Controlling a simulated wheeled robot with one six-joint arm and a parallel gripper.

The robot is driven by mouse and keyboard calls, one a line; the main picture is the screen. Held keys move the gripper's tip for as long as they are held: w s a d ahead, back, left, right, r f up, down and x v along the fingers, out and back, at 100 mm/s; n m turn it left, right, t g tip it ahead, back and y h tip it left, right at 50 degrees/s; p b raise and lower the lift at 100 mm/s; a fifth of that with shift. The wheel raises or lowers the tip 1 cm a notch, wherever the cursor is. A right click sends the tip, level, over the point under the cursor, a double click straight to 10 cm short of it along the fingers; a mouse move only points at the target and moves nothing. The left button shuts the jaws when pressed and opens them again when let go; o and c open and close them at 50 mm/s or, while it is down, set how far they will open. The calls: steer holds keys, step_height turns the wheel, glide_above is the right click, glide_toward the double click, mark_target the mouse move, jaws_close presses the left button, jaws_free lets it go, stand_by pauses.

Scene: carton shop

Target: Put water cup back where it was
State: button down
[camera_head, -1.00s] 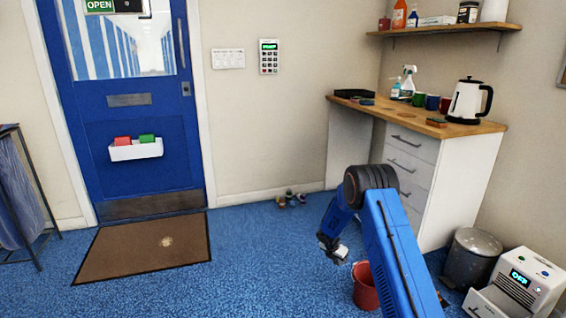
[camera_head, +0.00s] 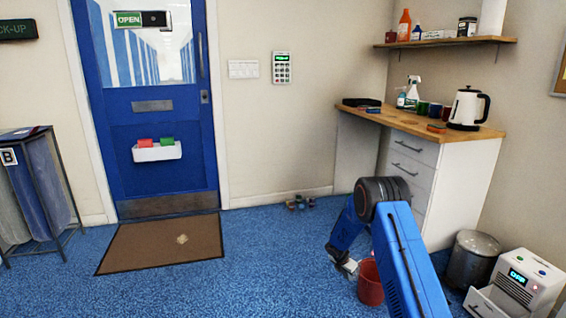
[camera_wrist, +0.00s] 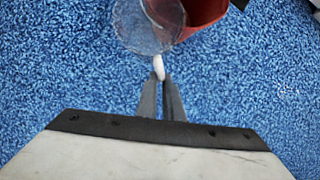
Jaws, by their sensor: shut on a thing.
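My gripper (camera_wrist: 160,92) is shut on a small white part, which looks like the handle of a clear, see-through cup (camera_wrist: 146,27) at the top of the wrist view. I take this to be the water cup; what it holds cannot be made out. In the head view my gripper (camera_head: 346,266) hangs low over the blue floor, a white bit showing at its tips. A red bucket (camera_head: 370,286) stands just to its right. The bucket (camera_wrist: 203,8) also shows behind the cup in the wrist view. I cannot tell whether cup and bucket touch.
A wooden counter (camera_head: 398,119) with several mugs, bottles and a kettle (camera_head: 467,107) stands at the right. A metal bin (camera_head: 471,260) and white machine (camera_head: 524,285) are at the lower right. Small coloured items (camera_head: 300,202) lie by the wall. Floor near the mat (camera_head: 160,247) is clear.

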steer(key=s+a+r+m+g+y, duration=0.1)
steer(key=s+r+m+g+y, duration=0.1)
steer(key=s+m, duration=0.9)
steer(key=s+a+r+m+g+y, duration=0.1)
steer(key=s+m+g, duration=0.4)
steer(key=s+m, duration=0.6)
steer(key=m, duration=0.4)
steer(key=shift+s+r+y, duration=0.15)
steer(key=shift+r+y, duration=0.25)
steer(key=shift+d, duration=0.15)
